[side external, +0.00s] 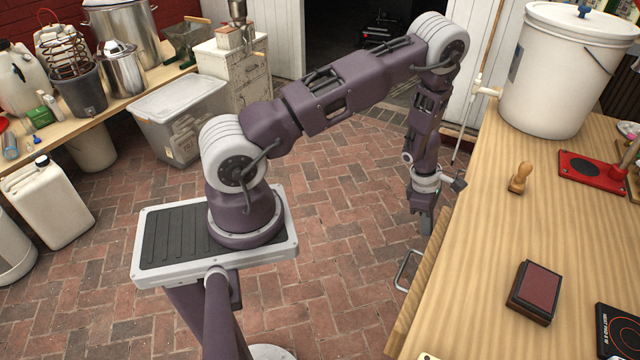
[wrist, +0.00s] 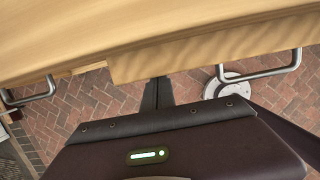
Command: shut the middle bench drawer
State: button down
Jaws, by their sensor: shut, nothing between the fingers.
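A wooden drawer front (side external: 428,285) with a metal bar handle (side external: 408,270) shows along the bench's near-left edge, standing out a little past the bench top. In the wrist view a wooden drawer front (wrist: 215,50) also stands out past the panel on its left, with a bar handle (wrist: 270,72) at right. I cannot tell for sure that it is the middle drawer. My gripper (side external: 426,228) points down just outside the bench edge, beyond the handle. Its fingers (wrist: 157,90) are shut and empty, close to the drawer front; contact cannot be told.
Another bar handle (wrist: 32,92) sits at the left in the wrist view. The bench top (side external: 480,260) holds a white bucket (side external: 560,75), a wooden stamp (side external: 520,178), a red-topped pad (side external: 534,290) and a hot plate (side external: 622,330).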

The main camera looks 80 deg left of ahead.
dwell(0.4)
jog(key=s+a+r+t+h, duration=0.1)
jog(key=s+a+r, duration=0.3)
jog(key=a+r, duration=0.45)
jog(key=w+d+f, duration=0.5)
jog(key=d+f, duration=0.1)
jog(key=f, duration=0.2)
jog(key=shift+w+d, duration=0.15)
jog(key=shift+d, duration=0.15)
